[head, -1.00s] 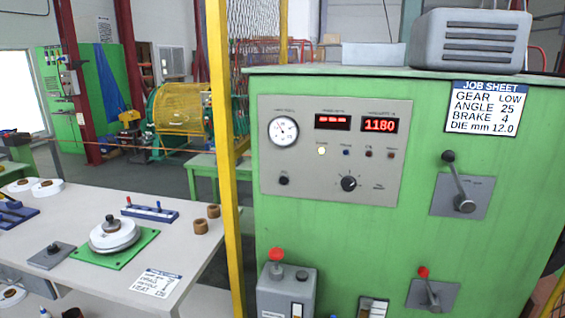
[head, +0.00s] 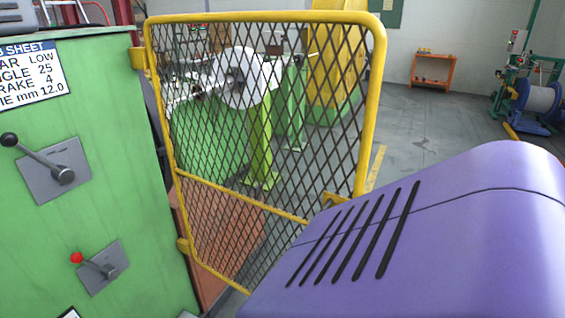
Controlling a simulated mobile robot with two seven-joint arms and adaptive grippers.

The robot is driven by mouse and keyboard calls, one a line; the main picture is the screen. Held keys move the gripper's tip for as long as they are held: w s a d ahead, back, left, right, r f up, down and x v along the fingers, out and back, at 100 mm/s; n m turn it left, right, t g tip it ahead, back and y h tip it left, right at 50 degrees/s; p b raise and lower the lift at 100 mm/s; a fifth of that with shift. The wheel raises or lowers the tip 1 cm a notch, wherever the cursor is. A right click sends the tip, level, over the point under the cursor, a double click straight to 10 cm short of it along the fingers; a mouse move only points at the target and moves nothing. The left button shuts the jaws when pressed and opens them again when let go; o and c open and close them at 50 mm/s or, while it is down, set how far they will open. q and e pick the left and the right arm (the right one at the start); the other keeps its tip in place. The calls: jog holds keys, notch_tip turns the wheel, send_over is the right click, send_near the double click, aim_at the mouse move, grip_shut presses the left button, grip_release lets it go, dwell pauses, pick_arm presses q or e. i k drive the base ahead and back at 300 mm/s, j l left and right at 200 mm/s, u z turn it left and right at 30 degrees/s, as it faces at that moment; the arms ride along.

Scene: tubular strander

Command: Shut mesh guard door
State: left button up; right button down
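The mesh guard door (head: 372,105) has a yellow tubular frame with dark diamond mesh and a yellow middle bar. Its left side is at yellow hinge brackets (head: 138,58) beside the green control cabinet (head: 120,185). It stands swung out, with its free right edge nearer to me. A yellow fitting (head: 335,199) sits low on that free edge. The door's lower right corner is hidden. Neither of my grippers is in view.
A purple slotted housing (head: 470,215) fills the lower right, close to me, in front of the door's corner. The cabinet's levers (head: 62,174) stick out at left. Green machinery (head: 210,140) shows through the mesh. Floor (head: 430,125) behind is clear, with an orange stand (head: 434,70) farther back.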

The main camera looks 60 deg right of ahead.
aim_at(370, 22)
jog(key=z, duration=1.65)
